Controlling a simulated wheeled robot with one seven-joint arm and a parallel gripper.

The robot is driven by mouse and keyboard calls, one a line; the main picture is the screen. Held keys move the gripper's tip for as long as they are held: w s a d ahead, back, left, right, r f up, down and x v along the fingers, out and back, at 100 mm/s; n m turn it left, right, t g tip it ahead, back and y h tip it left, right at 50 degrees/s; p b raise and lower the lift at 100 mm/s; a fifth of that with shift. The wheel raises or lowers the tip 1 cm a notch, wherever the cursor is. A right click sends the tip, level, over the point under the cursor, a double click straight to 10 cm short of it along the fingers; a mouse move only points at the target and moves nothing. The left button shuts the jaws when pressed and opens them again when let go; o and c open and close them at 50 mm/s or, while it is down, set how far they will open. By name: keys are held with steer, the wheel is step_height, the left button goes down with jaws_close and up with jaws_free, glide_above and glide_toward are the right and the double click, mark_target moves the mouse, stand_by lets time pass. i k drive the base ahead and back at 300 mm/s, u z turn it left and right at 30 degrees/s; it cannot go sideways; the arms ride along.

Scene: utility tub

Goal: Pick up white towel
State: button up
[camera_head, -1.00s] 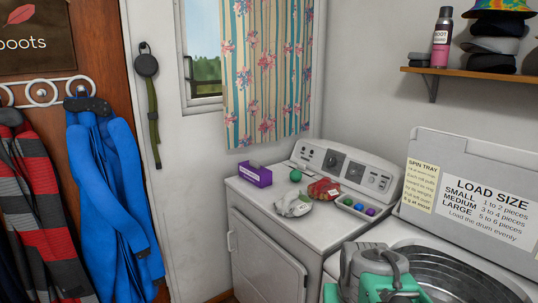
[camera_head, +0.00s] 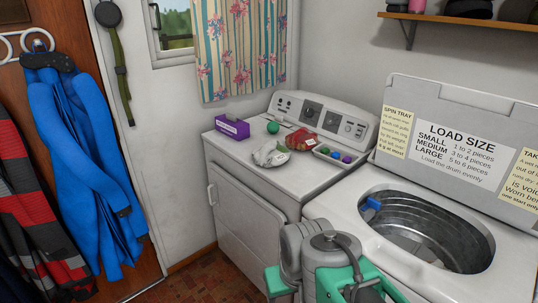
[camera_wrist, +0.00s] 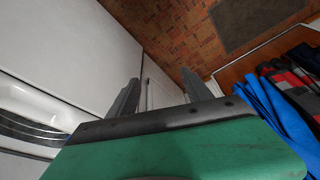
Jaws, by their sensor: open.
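A crumpled white cloth, which looks like the white towel (camera_head: 270,154), lies on top of the white machine (camera_head: 232,148) at the left, near its front edge. A red patterned cloth (camera_head: 301,139) lies right behind it. My gripper (camera_wrist: 158,90) shows in the wrist view with its two fingers apart and nothing between them. My arm is at the bottom of the head view, in front of the machines and apart from the cloth. The fingertips are not clear there. The towel does not show in the wrist view.
A purple box (camera_head: 232,127), a green ball (camera_head: 273,128) and a tray of coloured balls (camera_head: 336,154) share the machine top. An open washer drum (camera_head: 425,232) with a blue item (camera_head: 370,204) inside its rim is at right. Coats (camera_head: 85,150) hang at left.

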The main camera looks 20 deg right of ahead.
mark_target(271, 154)
steer(key=u, duration=0.7)
steer(key=i, duration=0.8)
steer(key=u, duration=0.95)
steer(key=i, duration=0.95)
steer(key=z, duration=0.5)
steer(key=i, duration=0.75)
steer(key=z, duration=1.2)
steer(key=i, duration=0.4)
steer(key=z, duration=0.4)
